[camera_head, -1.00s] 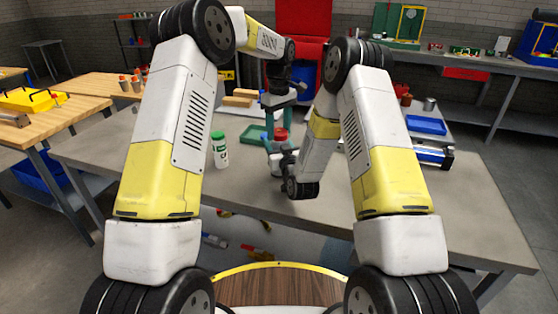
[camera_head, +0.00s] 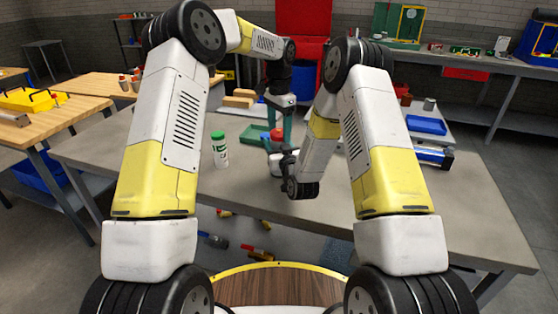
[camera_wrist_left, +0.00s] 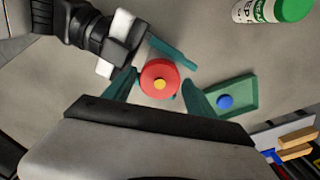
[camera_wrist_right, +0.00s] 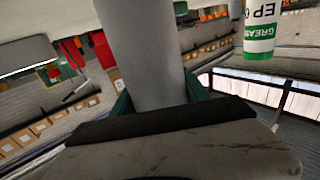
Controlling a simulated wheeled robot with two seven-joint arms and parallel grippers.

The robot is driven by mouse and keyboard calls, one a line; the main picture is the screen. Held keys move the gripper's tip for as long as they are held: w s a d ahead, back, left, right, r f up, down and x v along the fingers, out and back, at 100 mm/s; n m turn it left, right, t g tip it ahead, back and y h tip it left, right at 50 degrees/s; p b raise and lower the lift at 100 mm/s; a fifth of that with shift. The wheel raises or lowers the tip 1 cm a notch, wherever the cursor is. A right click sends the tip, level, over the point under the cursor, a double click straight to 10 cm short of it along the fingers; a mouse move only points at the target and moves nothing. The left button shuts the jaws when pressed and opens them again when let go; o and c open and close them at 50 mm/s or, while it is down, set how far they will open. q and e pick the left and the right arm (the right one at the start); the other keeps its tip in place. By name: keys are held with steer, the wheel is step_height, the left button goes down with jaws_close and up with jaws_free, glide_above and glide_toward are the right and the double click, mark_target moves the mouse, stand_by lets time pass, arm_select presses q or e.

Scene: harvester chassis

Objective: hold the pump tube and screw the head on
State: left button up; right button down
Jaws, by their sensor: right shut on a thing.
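The red pump head (camera_head: 277,134) with a yellow centre sits low between the fingers of my left gripper (camera_head: 279,124), which points straight down. In the left wrist view the head (camera_wrist_left: 160,78) lies between the two teal fingers, with a small gap at the right finger, so the gripper looks open around it. My right gripper (camera_wrist_right: 155,100) is shut on the grey pump tube (camera_wrist_right: 143,50), which stands upright in the right wrist view. The joint between head and tube is hidden.
A white grease bottle with a green cap (camera_head: 219,150) stands left of the grippers. A green tray (camera_wrist_left: 245,110) with a blue round part (camera_wrist_left: 225,102) lies close by. Wooden blocks (camera_head: 240,97) are behind. The front of the table is clear.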

arm_select(q)
steer(key=shift+o, duration=0.9)
step_height(320, 180, up, 12)
arm_select(e)
steer(key=shift+c, duration=2.3)
jaws_free()
steer(key=shift+s, duration=0.1)
